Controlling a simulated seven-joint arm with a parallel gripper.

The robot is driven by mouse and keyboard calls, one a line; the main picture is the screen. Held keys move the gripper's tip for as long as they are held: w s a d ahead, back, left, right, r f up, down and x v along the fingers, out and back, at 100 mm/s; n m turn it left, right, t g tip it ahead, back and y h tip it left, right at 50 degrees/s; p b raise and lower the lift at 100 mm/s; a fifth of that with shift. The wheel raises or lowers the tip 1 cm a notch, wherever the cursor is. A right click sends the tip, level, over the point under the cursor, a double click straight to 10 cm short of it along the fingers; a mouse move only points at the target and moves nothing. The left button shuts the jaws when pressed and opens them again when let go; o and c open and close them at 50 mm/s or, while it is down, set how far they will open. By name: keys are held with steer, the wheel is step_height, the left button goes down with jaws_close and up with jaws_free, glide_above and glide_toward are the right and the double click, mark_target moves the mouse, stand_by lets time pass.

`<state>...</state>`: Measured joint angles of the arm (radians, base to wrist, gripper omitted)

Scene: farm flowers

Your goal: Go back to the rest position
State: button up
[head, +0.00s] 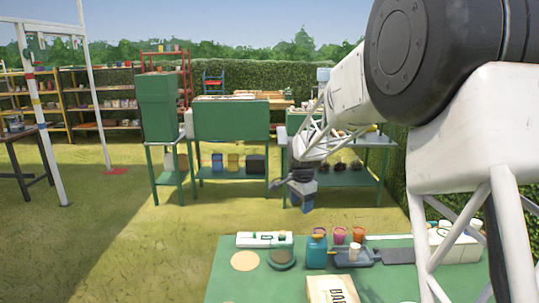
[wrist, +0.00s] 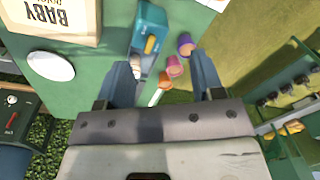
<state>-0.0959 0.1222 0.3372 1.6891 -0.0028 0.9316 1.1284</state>
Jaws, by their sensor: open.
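My gripper (head: 292,188) hangs in the air beyond the far edge of the near green table (head: 222,285), at the end of my raised white arm. In the wrist view its two blue-grey fingers (wrist: 163,70) are spread apart with nothing held between them. Below them, some way off, lie the table and its goods. The inner side of the gripper is too small to make out in the head view.
Green benches (head: 231,121) stand behind. Open grass (head: 110,235) lies left.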

steer(key=s+d+r+n, duration=0.3)
steer(key=s+r, duration=0.4)
steer(key=s, duration=0.6)
steer(key=s+d+n, duration=0.1)
steer(key=s+n, duration=0.2)
steer(key=s, duration=0.9)
steer(key=s+d+n+t, duration=0.1)
steer(key=s+d+n, duration=0.1)
steer(key=s, duration=1)
steer(key=s+d+n+t, duration=0.1)
steer(key=s+d+n, duration=0.1)
steer(key=s, duration=1)
steer(key=shift+s+r+n, duration=0.25)
steer(key=shift+s+n, duration=0.1)
steer(key=shift+n, duration=0.45)
steer(key=shift+c, duration=0.3)
